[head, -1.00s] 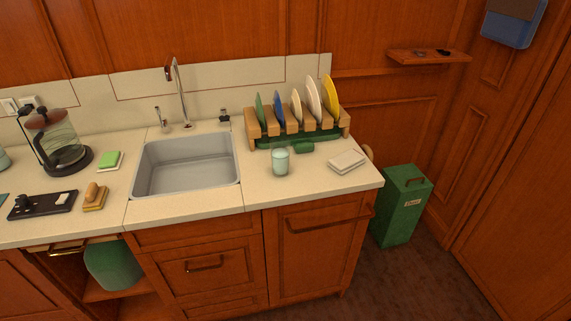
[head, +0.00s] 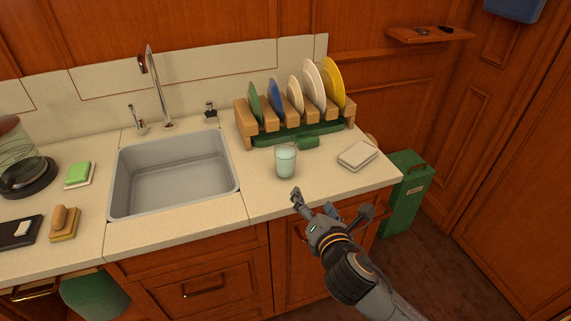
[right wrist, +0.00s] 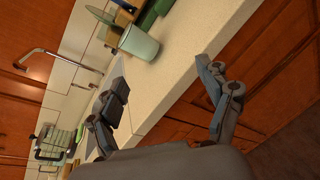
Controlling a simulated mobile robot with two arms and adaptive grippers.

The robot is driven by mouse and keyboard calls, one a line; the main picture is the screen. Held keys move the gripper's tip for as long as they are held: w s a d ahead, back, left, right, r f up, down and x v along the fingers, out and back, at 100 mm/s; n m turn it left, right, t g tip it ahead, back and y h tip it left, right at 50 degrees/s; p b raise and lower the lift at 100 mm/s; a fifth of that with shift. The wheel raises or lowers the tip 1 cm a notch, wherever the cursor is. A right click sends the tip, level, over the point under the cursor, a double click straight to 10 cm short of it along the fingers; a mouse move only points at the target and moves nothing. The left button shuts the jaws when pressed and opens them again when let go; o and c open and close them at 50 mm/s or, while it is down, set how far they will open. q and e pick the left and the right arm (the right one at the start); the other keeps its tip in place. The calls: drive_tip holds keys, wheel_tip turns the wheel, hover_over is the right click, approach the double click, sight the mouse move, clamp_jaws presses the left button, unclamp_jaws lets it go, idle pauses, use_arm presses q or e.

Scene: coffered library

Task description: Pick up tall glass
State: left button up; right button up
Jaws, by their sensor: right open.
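The tall glass (head: 286,161) is a pale, mint-tinted tumbler standing upright on the counter, right of the sink and in front of the dish rack. It also shows in the right wrist view (right wrist: 139,42), beyond the fingers. My right gripper (head: 315,207) is in front of the glass and to its right, near the counter's front edge, apart from the glass. In the right wrist view its two fingers (right wrist: 165,100) are spread wide with nothing between them. My left gripper is in neither view.
A wooden dish rack (head: 350,118) with several plates stands behind the glass, a green item (head: 308,142) in front of it. Folded cloths (head: 358,155) lie right of the glass. The sink (head: 172,175) is to the left.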

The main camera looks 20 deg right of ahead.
sight(289, 147)
drive_tip(key=w+r+n+t, duration=0.1)
drive_tip(key=w+r+n, duration=0.1)
drive_tip(key=w, duration=0.1)
drive_tip(key=w+a+r+n+t+y, duration=0.1)
drive_tip(key=w+r+n, duration=0.1)
drive_tip(key=w+n, duration=0.1)
drive_tip(key=w+a+r+n, duration=0.1)
drive_tip(key=w+r+n, duration=0.1)
drive_tip(key=w, duration=0.3)
drive_tip(key=shift+n+t+y+p, duration=0.3)
drive_tip(key=shift+n+t+p, duration=0.1)
drive_tip(key=shift+n, duration=0.2)
drive_tip(key=w, duration=0.4)
drive_tip(key=shift+w+d+r+p, duration=0.2)
drive_tip(key=shift+w+d+p, duration=0.05)
drive_tip(key=shift+p, duration=0.05)
drive_tip(key=shift+w, duration=0.6)
drive_tip(key=c, duration=1.6)
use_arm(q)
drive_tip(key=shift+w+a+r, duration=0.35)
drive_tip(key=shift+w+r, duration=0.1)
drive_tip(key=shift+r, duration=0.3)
use_arm(e)
clamp_jaws()
